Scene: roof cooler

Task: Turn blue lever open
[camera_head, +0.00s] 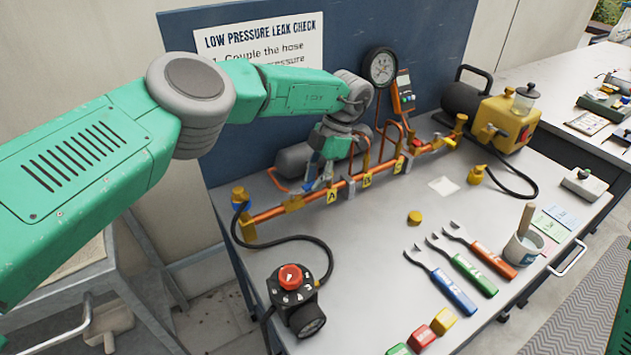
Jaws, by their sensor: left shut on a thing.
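The copper pipe run (268,214) lies along the back of the grey table, with yellow tags A, B and C. The blue lever (309,187) is a small blue part on the pipe near tag A, mostly hidden by my gripper. My left gripper (320,176) comes down from above and is shut on the blue lever; its fingertips are small and partly hidden here. How far the lever is turned cannot be made out. My right gripper is not in view.
A gauge (380,67) and a yellow pump (505,122) stand at the back. A black regulator with a red knob (290,276) is at the front left. Wrenches (441,282), coloured blocks and a cup (523,247) occupy the front. A black hose loops near the pipe's left end.

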